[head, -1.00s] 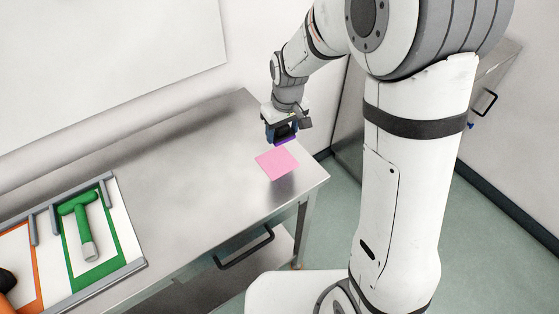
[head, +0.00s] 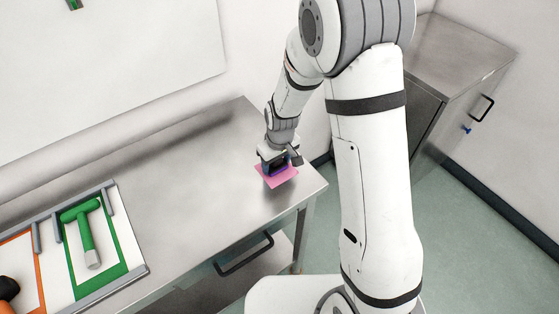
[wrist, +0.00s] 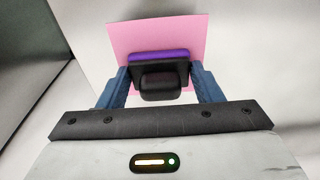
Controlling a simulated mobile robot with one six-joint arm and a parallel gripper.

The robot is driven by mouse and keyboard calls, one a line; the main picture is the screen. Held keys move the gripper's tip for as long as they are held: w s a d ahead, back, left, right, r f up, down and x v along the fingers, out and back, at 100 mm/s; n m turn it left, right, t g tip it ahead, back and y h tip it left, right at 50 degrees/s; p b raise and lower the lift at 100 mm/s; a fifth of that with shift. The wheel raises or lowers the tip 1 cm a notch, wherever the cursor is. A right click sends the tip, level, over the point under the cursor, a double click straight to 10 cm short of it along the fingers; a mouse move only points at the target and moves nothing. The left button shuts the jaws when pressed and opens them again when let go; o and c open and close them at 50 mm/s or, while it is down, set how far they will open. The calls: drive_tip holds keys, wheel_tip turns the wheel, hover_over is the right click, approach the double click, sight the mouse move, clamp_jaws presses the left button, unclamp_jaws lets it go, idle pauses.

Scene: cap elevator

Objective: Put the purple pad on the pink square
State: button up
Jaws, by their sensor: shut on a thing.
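The pink square (head: 287,179) lies flat near the right end of the metal table; it also shows in the wrist view (wrist: 185,32). My gripper (head: 273,167) is over the square and shut on the purple pad. In the wrist view the gripper (wrist: 160,88) has its blue fingers on either side of the pad's black body. The pad's purple face (wrist: 158,56) points toward the pink square, over its middle. In the head view the pad is mostly hidden by my gripper. I cannot tell whether the pad touches the square.
The metal table (head: 175,185) is bare between the square and a tool board at the left. The board holds a green tool (head: 83,232) in a green frame and an orange-framed place (head: 38,265). A metal cabinet (head: 445,75) stands at the back right.

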sight(279, 168)
drive_tip(key=shift+f, duration=0.2)
drive_tip(key=o, duration=0.9)
drive_tip(key=shift+r, duration=0.1)
drive_tip(key=shift+o, duration=0.2)
drive_tip(key=shift+r, duration=0.1)
wheel_tip(279, 168, up, 11)
drive_tip(key=s+b, duration=0.1)
drive_tip(key=b, duration=0.1)
drive_tip(key=s+d+r+m+t, duration=0.1)
drive_tip(key=s+d+r+m, duration=0.2)
drive_tip(key=s+d+r, duration=0.3)
drive_tip(key=s+d+r+m+t, duration=0.1)
drive_tip(key=s+d+r+m, duration=0.2)
drive_tip(key=s+d, duration=0.6)
drive_tip(key=s+r, duration=0.2)
drive_tip(key=s, duration=0.1)
drive_tip(key=shift+s+r+m+h, duration=0.35)
drive_tip(key=shift+r+m+h, duration=0.05)
drive_tip(key=shift+f, duration=0.1)
